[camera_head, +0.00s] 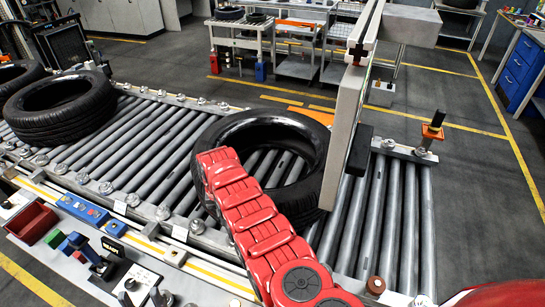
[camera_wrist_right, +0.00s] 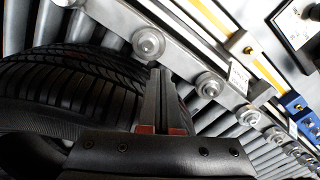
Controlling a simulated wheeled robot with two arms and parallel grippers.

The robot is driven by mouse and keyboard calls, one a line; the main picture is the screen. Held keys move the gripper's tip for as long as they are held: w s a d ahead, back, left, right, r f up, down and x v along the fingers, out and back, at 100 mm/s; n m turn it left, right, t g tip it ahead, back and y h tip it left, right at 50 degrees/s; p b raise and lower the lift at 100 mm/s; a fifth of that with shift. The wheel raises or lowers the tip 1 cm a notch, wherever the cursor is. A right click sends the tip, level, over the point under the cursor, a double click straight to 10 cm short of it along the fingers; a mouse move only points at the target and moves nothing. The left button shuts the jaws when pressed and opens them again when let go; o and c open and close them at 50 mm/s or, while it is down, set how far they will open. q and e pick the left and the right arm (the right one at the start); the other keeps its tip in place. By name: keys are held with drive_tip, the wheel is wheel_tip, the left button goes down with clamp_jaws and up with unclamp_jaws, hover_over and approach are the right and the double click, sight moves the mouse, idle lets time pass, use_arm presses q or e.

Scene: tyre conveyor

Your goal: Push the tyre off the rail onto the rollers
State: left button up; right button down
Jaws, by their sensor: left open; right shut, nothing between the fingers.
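A black tyre (camera_head: 312,195) lies on its side on the grey rollers (camera_head: 385,235), left of an upright pale post. A red arm of mine reaches across its near left part and hides some of it. In the right wrist view, the tyre's ribbed tread (camera_wrist_right: 60,85) fills the left side. My right gripper (camera_wrist_right: 155,75) is shut and empty beside the tread; I cannot tell if it touches. The conveyor's side rail (camera_wrist_right: 178,62) with round bolts runs past it. I cannot tell whether the tyre rests on this rail. I make out no left gripper fingers.
Another tyre (camera_head: 60,108) lies on the rollers at left. The pale post (camera_head: 345,135) stands close at the tyre's right. A control console (camera_head: 100,245) with a red bin (camera_head: 32,222) lines the near left side. Rollers between the two tyres are bare.

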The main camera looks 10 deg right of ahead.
wheel_tip(320, 180, up, 10)
drive_tip(key=p, duration=0.5)
idle(0.4)
